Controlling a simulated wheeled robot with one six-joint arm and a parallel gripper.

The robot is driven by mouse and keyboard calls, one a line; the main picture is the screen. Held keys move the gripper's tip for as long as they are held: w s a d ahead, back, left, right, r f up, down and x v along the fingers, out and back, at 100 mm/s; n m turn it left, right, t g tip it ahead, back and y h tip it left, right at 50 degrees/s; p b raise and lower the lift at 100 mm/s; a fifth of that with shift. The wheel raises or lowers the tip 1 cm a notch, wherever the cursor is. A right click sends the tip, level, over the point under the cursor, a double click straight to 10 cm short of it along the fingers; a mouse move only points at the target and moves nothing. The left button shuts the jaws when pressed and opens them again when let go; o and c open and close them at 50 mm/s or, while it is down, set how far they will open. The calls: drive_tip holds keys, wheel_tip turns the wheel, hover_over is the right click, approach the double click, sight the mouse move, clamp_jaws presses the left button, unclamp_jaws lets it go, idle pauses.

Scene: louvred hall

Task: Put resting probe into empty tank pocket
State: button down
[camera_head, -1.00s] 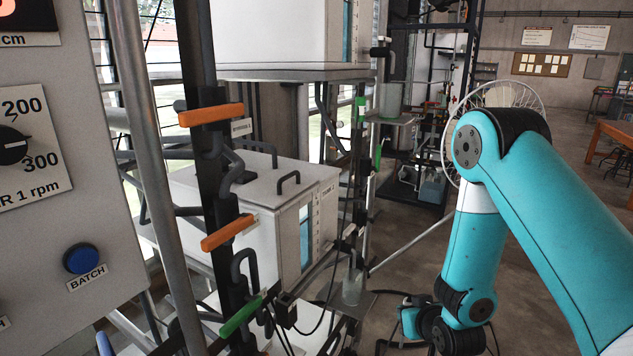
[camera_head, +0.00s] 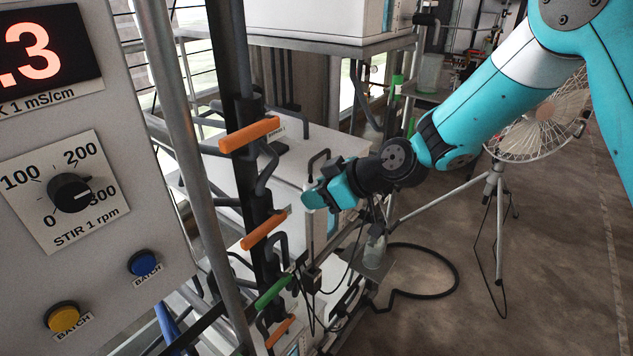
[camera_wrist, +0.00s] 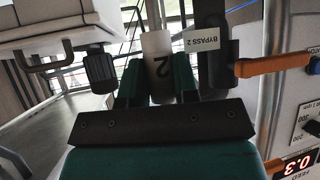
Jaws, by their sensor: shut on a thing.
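My gripper (camera_head: 318,196) is over the near side of the white lower tank (camera_head: 308,137), close to the tank's dark lid handle. The probe's lower end is hidden from both views. A dark patch (camera_head: 279,147) shows on the tank lid, but I cannot tell whether it is an open pocket. A clear beaker (camera_head: 375,251) stands on a small shelf below and right of my gripper.
Orange valve handles (camera_head: 249,135) and a green one (camera_head: 273,291) stick out from the dark pipe left of my gripper. A control panel (camera_head: 95,215) fills the left. A fan (camera_head: 540,125) on a stand is at right. A black hose (camera_head: 440,262) lies on otherwise open floor.

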wheel_tip(320, 180, down, 8)
drive_tip(key=b, duration=0.6)
drive_tip(key=shift+f, duration=0.2)
drive_tip(key=shift+f+b, duration=0.3)
drive_tip(key=shift+b, duration=0.15)
drive_tip(key=shift+s+r, duration=0.1)
drive_tip(key=shift+r, duration=0.15)
drive_tip(key=shift+f+b, duration=0.15)
drive_tip(key=shift+b, duration=0.15)
drive_tip(key=b, duration=0.8)
hover_over(317, 272)
drive_tip(key=shift+f, duration=4)
drive_tip(key=c, duration=0.8)
unclamp_jaws()
